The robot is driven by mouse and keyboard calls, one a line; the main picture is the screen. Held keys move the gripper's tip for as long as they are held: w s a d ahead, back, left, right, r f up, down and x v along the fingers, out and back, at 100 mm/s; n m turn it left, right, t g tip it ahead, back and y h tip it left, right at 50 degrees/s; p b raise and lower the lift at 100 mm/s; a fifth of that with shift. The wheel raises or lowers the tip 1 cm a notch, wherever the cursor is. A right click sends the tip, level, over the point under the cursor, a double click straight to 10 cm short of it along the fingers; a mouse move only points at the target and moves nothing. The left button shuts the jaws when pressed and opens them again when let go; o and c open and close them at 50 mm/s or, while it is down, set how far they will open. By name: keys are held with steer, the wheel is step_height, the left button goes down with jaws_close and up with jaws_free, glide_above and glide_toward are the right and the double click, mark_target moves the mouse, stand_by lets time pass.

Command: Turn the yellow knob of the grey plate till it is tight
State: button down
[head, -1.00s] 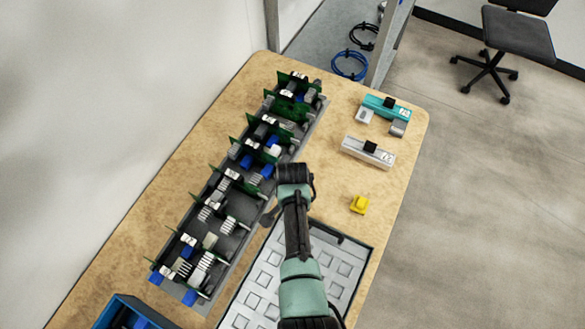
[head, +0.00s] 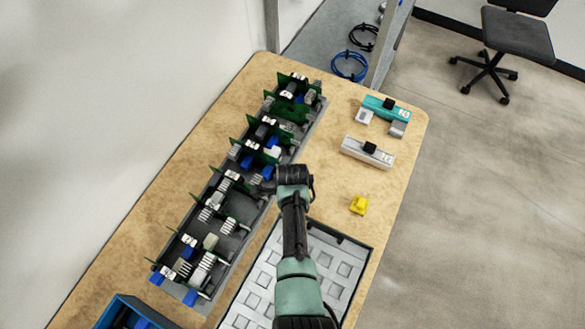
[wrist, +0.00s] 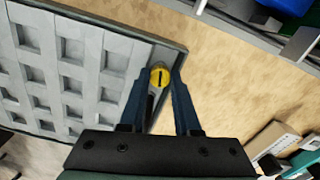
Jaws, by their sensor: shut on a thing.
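The grey plate (wrist: 92,58) with square recesses and a dark rim fills the left of the wrist view. In the head view the plate (head: 335,253) lies on the table, partly covered by my arm. The round yellow knob (wrist: 158,79) with a dark slot sits at the plate's corner. My gripper (wrist: 159,73) is shut on the knob, with one blue finger on each side of it. In the head view my arm hides the knob and the fingertips.
A long grey rack (head: 243,222) of green boards runs left of the plate. A yellow piece (head: 359,205), a grey-white module (head: 366,154) and a teal module (head: 387,107) lie to the right. A blue bin (head: 118,307) stands at the lower left.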

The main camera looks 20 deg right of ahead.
steer(key=m, duration=0.4)
steer(key=shift+w+r+m, duration=0.25)
steer(key=shift+w+m, duration=0.05)
steer(key=m, duration=0.3)
steer(key=shift+m, duration=0.4)
steer(key=m, duration=0.4)
steer(key=shift+p, duration=0.35)
steer(key=shift+m+b, duration=0.35)
steer(key=shift+m, duration=1.25)
steer(key=m+b, duration=0.1)
steer(key=b, duration=0.1)
steer(key=m+b, duration=0.2)
steer(key=shift+f, duration=0.3)
steer(key=shift+m+b, duration=0.7)
steer(key=shift+b, duration=0.5)
steer(key=shift+s, duration=0.1)
steer(key=shift+d+r+m+b, duration=0.1)
steer(key=shift+r+m+b, duration=0.2)
steer(key=shift+m+b, duration=0.35)
